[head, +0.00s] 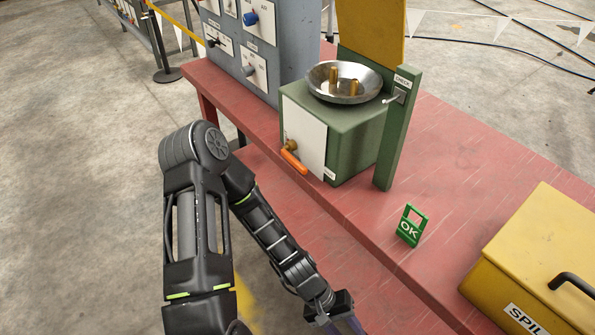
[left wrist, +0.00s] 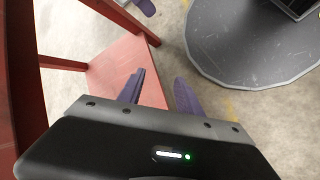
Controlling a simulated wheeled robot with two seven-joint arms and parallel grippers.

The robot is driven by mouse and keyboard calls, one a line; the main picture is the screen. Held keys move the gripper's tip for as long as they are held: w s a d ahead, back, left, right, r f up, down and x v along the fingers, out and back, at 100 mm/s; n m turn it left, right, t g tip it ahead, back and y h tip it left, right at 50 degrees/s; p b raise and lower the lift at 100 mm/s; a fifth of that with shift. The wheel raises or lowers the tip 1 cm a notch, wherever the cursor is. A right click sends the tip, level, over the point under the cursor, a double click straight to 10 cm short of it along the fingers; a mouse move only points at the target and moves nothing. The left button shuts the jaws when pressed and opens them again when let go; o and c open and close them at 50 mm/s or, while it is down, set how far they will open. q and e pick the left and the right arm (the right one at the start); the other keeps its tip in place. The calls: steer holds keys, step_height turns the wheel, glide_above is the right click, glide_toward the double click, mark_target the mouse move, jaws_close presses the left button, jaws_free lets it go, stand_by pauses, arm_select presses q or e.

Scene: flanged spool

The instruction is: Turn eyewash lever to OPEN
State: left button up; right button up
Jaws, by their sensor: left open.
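The eyewash station is a green box (head: 350,132) with a steel bowl (head: 345,82) on top, holding two brass nozzles. An orange lever (head: 294,161) sits on a brass pivot at the white front panel (head: 303,136) and slants down to the right. A small label is at the panel's lower right, too small to read. My left gripper (head: 335,325) is at the bottom edge of the head view, well below the lever and apart from it. In the left wrist view its two purple fingers (left wrist: 158,92) are spread with nothing between them.
The red bench (head: 450,150) carries a grey control panel (head: 262,50), a green post (head: 398,130), a green OK tag (head: 411,226) and a yellow spill box (head: 540,255). A red lower shelf (left wrist: 120,70) lies under the bench.

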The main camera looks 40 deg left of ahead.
arm_select(q)
steer(key=w+a+r+n+t+h+b, duration=0.25)
steer(key=w+a+r+n+t, duration=0.2)
steer(key=w+a, duration=0.45)
steer(key=n+t+y+b, duration=0.3)
steer(key=n+t+y, duration=0.15)
steer(key=t, duration=0.75)
glide_toward(295, 166)
steer(key=w+d+m, duration=0.1)
steer(key=w, duration=0.2)
steer(key=shift+s, duration=0.1)
steer(key=x, duration=0.8)
steer(key=shift+p, duration=0.4)
steer(key=shift+s, duration=0.1)
jaws_close()
